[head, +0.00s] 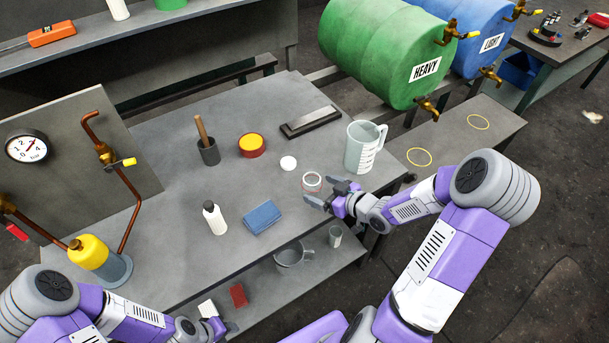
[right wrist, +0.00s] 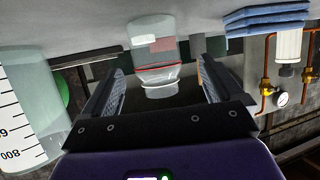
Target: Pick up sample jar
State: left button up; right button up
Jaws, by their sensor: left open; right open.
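The sample jar (head: 312,181), small and clear with a red line round it, stands on the grey table (head: 345,100). My right gripper (head: 323,194) is open right beside it, its fingers low over the table edge and pointing at the jar. In the right wrist view, which is upside down, the jar (right wrist: 152,55) appears between the open fingers or just beyond their tips; I see no grip on it. A small white disc (head: 288,163) lies just behind the jar. My left gripper (head: 214,326) is open and empty near the table's front edge.
A graduated jug (head: 364,148) stands close to the right gripper and also shows in the right wrist view (right wrist: 25,110). Blue cloths (head: 262,217), a white bottle (head: 214,218) and a red-yellow tin (head: 251,145) stand left of the jar. Bare table lies between them.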

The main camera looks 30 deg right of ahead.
aim_at(309, 185)
jog(key=shift+w+a+f, duration=0.15)
jog(key=shift+w+f, duration=0.1)
jog(key=shift+w, duration=0.25)
jog(key=shift+w+a+f+b, duration=0.25)
jog(key=shift+w+f+b, duration=0.1)
jog(key=shift+w+b, duration=0.2)
jog(key=x, duration=0.2)
jog(key=b+x, duration=0.1)
jog(key=shift+w+d+f, duration=0.1)
jog(key=shift+w+f, duration=0.15)
jog(key=shift+w, duration=0.1)
jog(key=shift+w+f, duration=0.1)
jog(key=shift+w, duration=0.2)
